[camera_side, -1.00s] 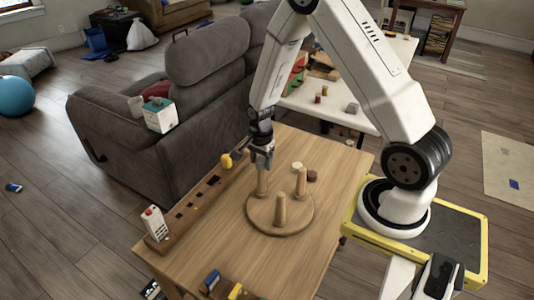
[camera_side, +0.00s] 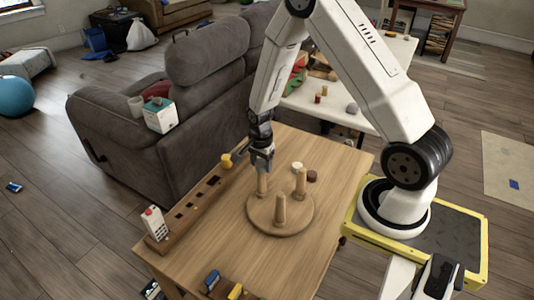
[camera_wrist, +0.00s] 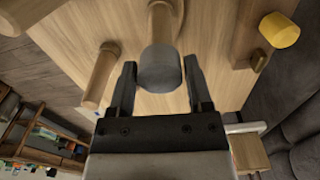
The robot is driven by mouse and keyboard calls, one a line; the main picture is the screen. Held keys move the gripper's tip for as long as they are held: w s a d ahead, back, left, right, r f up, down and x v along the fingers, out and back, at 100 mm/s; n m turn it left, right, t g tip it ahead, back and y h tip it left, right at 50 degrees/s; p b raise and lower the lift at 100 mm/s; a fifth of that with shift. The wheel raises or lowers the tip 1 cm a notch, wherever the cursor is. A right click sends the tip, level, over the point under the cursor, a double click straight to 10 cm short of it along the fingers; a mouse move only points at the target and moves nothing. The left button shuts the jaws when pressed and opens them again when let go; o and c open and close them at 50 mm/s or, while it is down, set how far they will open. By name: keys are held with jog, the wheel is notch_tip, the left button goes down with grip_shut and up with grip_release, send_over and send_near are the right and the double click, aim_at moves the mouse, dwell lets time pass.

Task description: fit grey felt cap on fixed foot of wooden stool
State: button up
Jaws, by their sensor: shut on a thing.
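The wooden stool (camera_side: 262,221) lies upside down on the table, its round seat flat and its legs pointing up. My gripper (camera_side: 261,166) is right above the back-left leg (camera_side: 262,184), pointing down. In the wrist view my gripper (camera_wrist: 160,66) is shut on the grey felt cap (camera_wrist: 159,72). The cap lines up with the end of that leg (camera_wrist: 161,27) and hides its tip. I cannot tell how far the cap sits over the foot. The side view hides the cap behind the fingers. The other two legs (camera_side: 300,184) (camera_side: 280,210) stand clear.
A slotted wooden rack (camera_side: 190,205) runs along the table's left edge, with a yellow piece (camera_side: 226,160) at its far end. The table's (camera_side: 215,250) front is mostly clear.

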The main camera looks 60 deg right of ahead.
jog(key=shift+f, duration=0.3)
jog(key=o, duration=1.1)
jog(key=shift+r, duration=3.9)
jog(key=shift+s+a+r+n, duration=0.15)
jog(key=shift+a+r+n, duration=0.4)
jog(key=shift+n, duration=0.15)
jog(key=s+a+r+n+t, duration=0.1)
jog(key=s+a+r+n, duration=0.1)
jog(key=n, duration=0.3)
jog(key=s+a+r+n, duration=0.3)
jog(key=s+a+n, duration=0.1)
jog(key=a+n, duration=0.1)
jog(key=s+a+r+n+t, duration=0.1)
jog(key=s+a+r+n, duration=0.1)
jog(key=n, duration=0.5)
jog(key=shift+s+a+r+t, duration=0.15)
jog(key=shift+s+a+r, duration=0.1)
jog(key=shift+a, duration=0.3)
jog(key=shift+s+a+r+t, duration=0.15)
jog(key=shift+a+r, duration=0.05)
jog(key=shift+a, duration=0.3)
